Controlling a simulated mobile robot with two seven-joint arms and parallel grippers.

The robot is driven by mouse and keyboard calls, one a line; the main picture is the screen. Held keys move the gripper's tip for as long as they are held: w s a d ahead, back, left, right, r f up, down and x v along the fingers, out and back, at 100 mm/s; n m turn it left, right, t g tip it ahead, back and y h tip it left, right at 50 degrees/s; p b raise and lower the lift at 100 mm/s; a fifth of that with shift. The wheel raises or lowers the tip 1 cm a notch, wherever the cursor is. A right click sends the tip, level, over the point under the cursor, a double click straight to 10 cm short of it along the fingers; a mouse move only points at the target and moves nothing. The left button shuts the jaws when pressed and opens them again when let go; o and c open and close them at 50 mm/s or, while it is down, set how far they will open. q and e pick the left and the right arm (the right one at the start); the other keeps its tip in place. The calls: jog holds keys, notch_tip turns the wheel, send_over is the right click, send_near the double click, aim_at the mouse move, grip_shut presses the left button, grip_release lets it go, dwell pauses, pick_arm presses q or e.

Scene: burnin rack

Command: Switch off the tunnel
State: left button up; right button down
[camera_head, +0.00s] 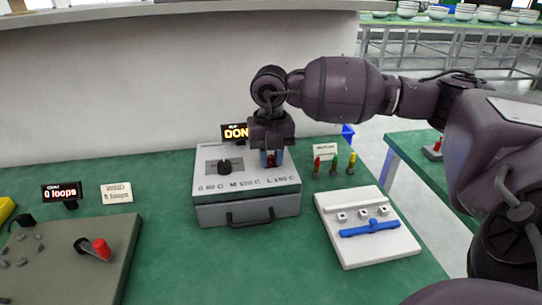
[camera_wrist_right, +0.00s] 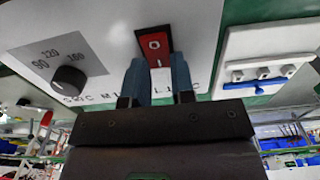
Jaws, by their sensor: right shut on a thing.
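The tunnel is a light grey box (camera_head: 247,212) on the green bench, with a black knob (camera_head: 225,166) on top and a dark handle on its front. A red rocker switch (camera_wrist_right: 155,45) with O and I marks sits in a black frame on the box's top, shown in the right wrist view. My right gripper (camera_head: 271,158) points down over the right part of the box top. Its blue fingers (camera_wrist_right: 158,70) are on either side of the switch, shut on it. The fingers hide part of the switch. My left gripper is not in view.
A grey board with a red-handled crank (camera_head: 101,248) is at left. Green bench between is clear.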

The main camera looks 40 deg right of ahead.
jog(key=shift+w+d+r+g+y, duration=0.15)
jog(key=shift+w+g+y, duration=0.1)
jog(key=shift+g+y, duration=0.4)
jog(key=shift+g, duration=0.45)
jog(key=c, duration=1)
grip_release()
jog(key=shift+o, duration=0.2)
